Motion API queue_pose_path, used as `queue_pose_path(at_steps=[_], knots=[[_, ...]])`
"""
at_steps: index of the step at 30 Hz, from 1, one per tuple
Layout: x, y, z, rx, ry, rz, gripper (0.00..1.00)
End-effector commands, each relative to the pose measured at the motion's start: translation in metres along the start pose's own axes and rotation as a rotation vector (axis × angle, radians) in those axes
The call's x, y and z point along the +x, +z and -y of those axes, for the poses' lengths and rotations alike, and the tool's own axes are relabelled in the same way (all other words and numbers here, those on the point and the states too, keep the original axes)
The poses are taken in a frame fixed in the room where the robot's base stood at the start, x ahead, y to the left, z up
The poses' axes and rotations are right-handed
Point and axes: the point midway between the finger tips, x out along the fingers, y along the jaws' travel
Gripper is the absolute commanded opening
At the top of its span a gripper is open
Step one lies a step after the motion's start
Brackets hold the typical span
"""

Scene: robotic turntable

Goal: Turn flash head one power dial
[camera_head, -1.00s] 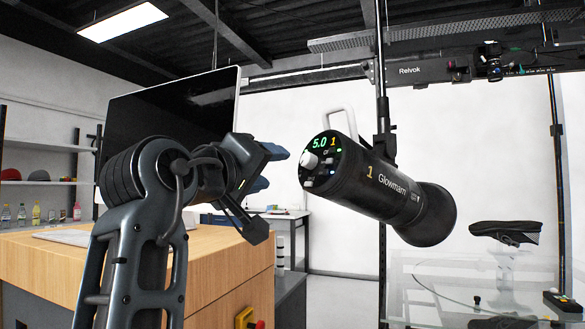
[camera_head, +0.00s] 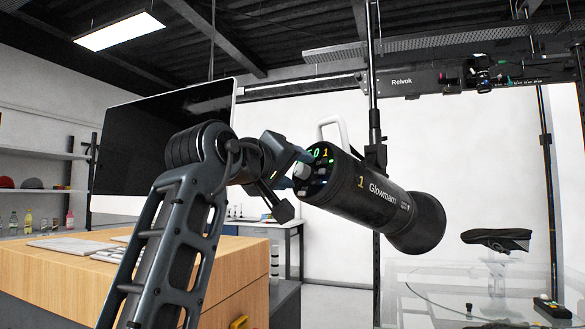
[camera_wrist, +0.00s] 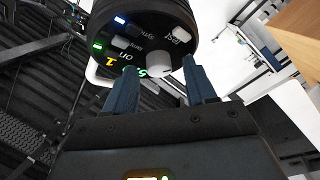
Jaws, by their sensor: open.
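Flash head one (camera_head: 378,198) is a black cylinder marked "1" and "Glowmam", hung on a dark upright pole. Its control face points left toward my gripper (camera_head: 300,170). The power dial (camera_head: 301,171) is a white knob on that face, beside a green display partly covered by a finger. In the wrist view the dial (camera_wrist: 158,64) shows just beyond and between the two blue fingertips of my gripper (camera_wrist: 160,80). The fingers are open and apart, with the dial not clearly between them in depth. I cannot tell whether either finger touches it.
A white handle (camera_head: 333,130) rises above the flash head. A wooden cabinet (camera_head: 225,265) stands below my arm, with a large dark monitor (camera_head: 160,150) behind.

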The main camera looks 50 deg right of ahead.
Motion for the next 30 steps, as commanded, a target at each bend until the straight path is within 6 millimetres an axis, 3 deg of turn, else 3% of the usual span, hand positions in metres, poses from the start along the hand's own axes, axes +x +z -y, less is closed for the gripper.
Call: queue_pose_path(at_steps=[7, 24, 30], knots=[[0.0008, -0.0001, 0.0002, 0.0, 0.0, -0.001, 0.55], [0.0004, -0.0002, 0.0005, -0.001, -0.001, -0.001, 0.01], [0.0003, -0.0012, -0.0006, -0.011, -0.008, -0.001, 0.0]])
